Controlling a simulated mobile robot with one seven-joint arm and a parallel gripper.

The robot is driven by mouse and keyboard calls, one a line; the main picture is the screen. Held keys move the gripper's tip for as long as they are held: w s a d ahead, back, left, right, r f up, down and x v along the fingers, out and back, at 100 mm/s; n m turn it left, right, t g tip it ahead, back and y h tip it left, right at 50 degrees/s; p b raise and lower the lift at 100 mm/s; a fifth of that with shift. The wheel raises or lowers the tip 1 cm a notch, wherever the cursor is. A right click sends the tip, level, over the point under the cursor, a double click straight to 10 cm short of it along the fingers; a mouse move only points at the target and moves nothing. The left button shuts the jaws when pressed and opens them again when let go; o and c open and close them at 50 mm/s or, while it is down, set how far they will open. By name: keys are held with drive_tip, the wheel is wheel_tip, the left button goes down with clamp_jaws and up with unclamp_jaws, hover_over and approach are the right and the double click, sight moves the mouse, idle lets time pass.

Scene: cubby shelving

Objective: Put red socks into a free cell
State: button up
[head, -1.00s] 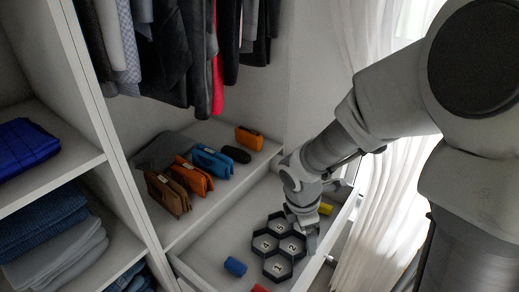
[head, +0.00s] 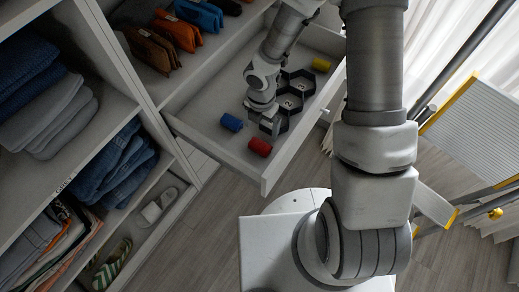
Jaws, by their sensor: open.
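The red socks (head: 260,146), a small rolled bundle, lie in the open drawer (head: 196,128) near its front wall. The dark hexagonal cell organizer (head: 300,88) sits in the drawer with numbers on its cell floors. The cells that I can see look empty; my arm hides part of the organizer. My gripper (head: 268,126) is open and points down over the front end of the organizer. It is just above and right of the red socks in the picture, apart from them and holding nothing that I can see.
Blue socks (head: 231,122) lie left of my gripper, close to it. Yellow socks (head: 321,64) lie at the drawer's far right. Wallets (head: 175,32) stand on the shelf behind. A folding ladder (head: 478,130) stands at the right.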

sight(260, 144)
wheel_tip(260, 144, down, 4)
drive_tip(key=shift+r+b, duration=0.1)
drive_tip(key=shift+b, duration=0.45)
drive_tip(key=f+b, duration=0.1)
drive_tip(key=f, duration=0.1)
drive_tip(key=f+b, duration=0.1)
drive_tip(key=f, duration=0.2)
drive_tip(key=shift+s+a+f, duration=0.1)
drive_tip(key=shift+a, duration=0.1)
drive_tip(key=shift+c, duration=0.2)
drive_tip(key=c, duration=1)
wheel_tip(260, 144, up, 10)
drive_tip(key=p, duration=0.4)
drive_tip(key=w+d+m+p, duration=0.1)
drive_tip(key=w+d+m, duration=0.1)
drive_tip(key=w, duration=0.1)
drive_tip(key=w+d+r+m+p, duration=0.1)
drive_tip(key=w+d+m, duration=0.1)
drive_tip(key=w, duration=0.2)
drive_tip(key=w+d+m+p, duration=0.1)
drive_tip(key=w+d+m, duration=0.1)
drive_tip(key=w, duration=0.2)
drive_tip(key=shift+r, duration=0.35)
